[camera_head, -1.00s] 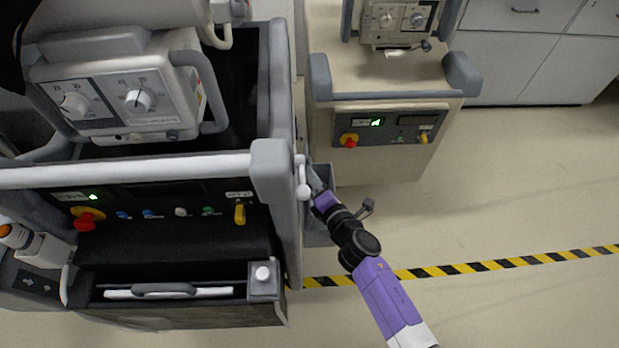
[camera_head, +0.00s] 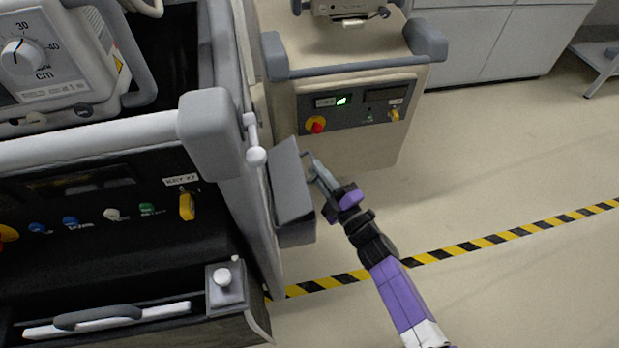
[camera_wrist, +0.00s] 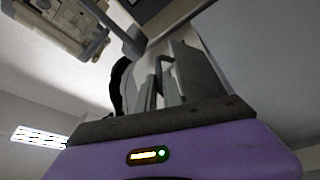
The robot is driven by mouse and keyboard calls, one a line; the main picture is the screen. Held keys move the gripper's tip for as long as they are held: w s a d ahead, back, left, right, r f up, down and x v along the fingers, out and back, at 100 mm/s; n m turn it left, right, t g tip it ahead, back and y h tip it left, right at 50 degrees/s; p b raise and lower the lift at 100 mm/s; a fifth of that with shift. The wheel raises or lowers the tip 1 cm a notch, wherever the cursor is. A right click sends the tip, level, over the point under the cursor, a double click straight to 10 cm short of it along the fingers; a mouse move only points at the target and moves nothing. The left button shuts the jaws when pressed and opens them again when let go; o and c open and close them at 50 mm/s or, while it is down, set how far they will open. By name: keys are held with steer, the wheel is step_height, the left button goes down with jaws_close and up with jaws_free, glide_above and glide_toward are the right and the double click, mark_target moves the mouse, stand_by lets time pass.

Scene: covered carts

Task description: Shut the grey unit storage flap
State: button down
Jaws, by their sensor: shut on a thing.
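The grey unit (camera_head: 228,165) fills the left of the head view. Its storage flap (camera_head: 291,182) is a grey panel on the unit's right side, tilted away from it, with a grey box-like part below. My gripper (camera_head: 316,172) is at the flap's right edge, shut on a thin bent handle (camera_head: 307,156). In the wrist view the handle (camera_wrist: 167,68) shows as a dark hook between pale surfaces near my fingers. The fingertips' exact contact is too small to make out.
A beige cart (camera_head: 375,150) with a control panel stands close behind the flap. A white knob (camera_head: 256,155) sticks out from the grey unit's side above the flap. Floor to the right is clear, crossed by yellow-black tape (camera_head: 480,240).

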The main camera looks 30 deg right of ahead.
step_height(320, 180, down, 8)
steer(key=d+m+t+h+b, duration=0.1)
steer(key=m+b, duration=0.3)
steer(key=b, duration=0.4)
steer(key=shift+s+d+r+b, duration=0.25)
steer(key=shift+s+d+b, duration=0.05)
steer(key=shift+d, duration=0.05)
steer(key=shift+a+f, duration=0.1)
steer(key=c, duration=1.8)
jaws_free()
steer(key=shift+o, duration=0.2)
